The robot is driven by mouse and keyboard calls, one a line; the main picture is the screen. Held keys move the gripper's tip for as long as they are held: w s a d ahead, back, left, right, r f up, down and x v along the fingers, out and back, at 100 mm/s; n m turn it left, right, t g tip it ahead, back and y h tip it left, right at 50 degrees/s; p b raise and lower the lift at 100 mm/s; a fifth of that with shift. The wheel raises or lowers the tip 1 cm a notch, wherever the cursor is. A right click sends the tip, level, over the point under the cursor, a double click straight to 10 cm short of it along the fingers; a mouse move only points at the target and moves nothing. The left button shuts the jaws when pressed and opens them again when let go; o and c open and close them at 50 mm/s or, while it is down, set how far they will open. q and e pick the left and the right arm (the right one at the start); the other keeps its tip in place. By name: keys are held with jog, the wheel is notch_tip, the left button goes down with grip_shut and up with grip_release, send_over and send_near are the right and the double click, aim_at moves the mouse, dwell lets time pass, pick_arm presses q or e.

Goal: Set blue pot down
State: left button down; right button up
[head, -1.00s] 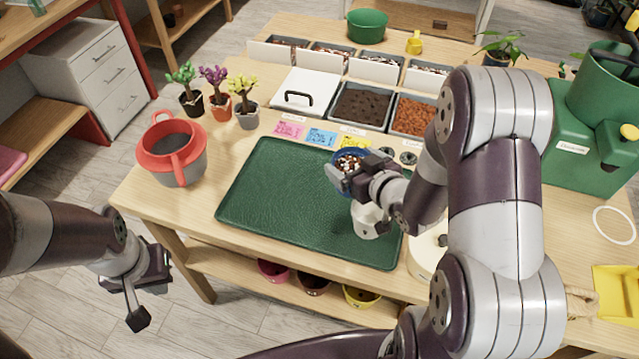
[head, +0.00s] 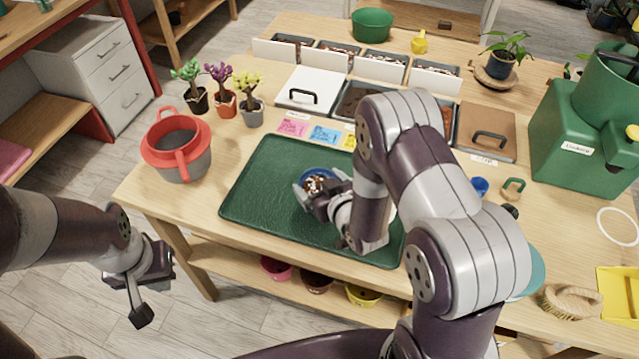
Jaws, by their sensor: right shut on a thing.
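The blue pot (head: 316,174) holds a brown and white mix that shows at its top. It is over the middle of the green mat (head: 265,160), upright as far as I can see. My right gripper (head: 312,194) is shut on the blue pot from its near side. The gripper and wrist hide the pot's lower part, so I cannot tell whether its base touches the mat. My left gripper (head: 142,300) hangs off the table's left front edge, empty. Only one finger shows clearly, so its opening is unclear.
A red and grey bucket (head: 178,152) and several small potted plants (head: 250,112) stand left of the mat. Lidded and open bins (head: 310,91) line the back. A green machine (head: 575,135) stands at the right. The mat's left part is clear.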

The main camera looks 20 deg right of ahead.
jog(key=o, duration=1)
jog(key=shift+f, duration=0.1)
jog(key=shift+s+r, duration=0.1)
jog(key=shift+r, duration=0.15)
jog(key=s+d+r+m+g+h, duration=0.1)
jog(key=s+r+g, duration=0.3)
jog(key=s, duration=0.5)
jog(key=s+d+r+m+g+h, duration=0.1)
jog(key=s+r+g, duration=0.3)
jog(key=s+g, duration=0.4)
jog(key=shift+s+d+h, duration=0.4)
jog(key=shift+s+d, duration=0.3)
jog(key=shift+d, duration=0.15)
